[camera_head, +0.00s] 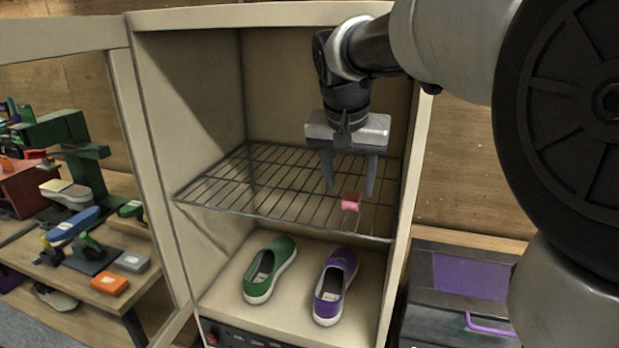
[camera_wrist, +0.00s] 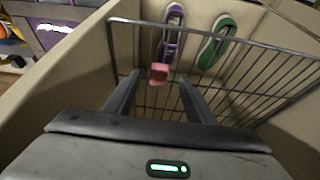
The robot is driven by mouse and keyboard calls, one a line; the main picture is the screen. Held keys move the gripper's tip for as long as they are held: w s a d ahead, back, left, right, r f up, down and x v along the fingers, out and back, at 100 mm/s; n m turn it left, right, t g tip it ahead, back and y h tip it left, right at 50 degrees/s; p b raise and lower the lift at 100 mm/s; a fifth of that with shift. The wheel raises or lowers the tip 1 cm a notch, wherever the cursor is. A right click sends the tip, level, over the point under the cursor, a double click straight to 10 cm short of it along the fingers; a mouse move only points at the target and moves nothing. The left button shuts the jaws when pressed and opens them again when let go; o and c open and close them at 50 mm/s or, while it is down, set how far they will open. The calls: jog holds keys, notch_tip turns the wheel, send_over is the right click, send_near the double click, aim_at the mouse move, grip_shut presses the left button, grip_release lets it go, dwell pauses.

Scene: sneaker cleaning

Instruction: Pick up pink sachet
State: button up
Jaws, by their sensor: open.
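A small pink sachet (camera_head: 350,202) lies on the wire rack (camera_head: 240,191) inside the open cabinet, toward the rack's front right. It also shows in the wrist view (camera_wrist: 159,72), just beyond the fingertips and roughly midway between them. My gripper (camera_head: 350,190) is open and empty, pointing down over the rack with the sachet between and a little below its fingers in the head view. In the wrist view, its two fingers (camera_wrist: 158,80) are spread apart. I cannot tell the exact height of the fingertips above the rack.
A green shoe (camera_head: 270,269) and a purple shoe (camera_head: 334,287) stand on the cabinet floor below the rack. The cabinet walls (camera_head: 186,85) close in on both sides. A dark box with a purple panel (camera_head: 470,277) stands at right; a cluttered bench (camera_head: 75,275) shows at left.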

aim_at(352, 196)
jog(key=shift+w+d, duration=0.25)
jog(key=shift+w, duration=0.3)
jog(key=shift+w+x, duration=0.15)
jog(key=shift+x, duration=1.2)
jog(key=shift+w+x, duration=0.2)
jog(key=shift+x, duration=1.15)
jog(key=shift+d+r, duration=0.15)
jog(key=shift+r, duration=0.05)
jog(key=c, duration=1.2)
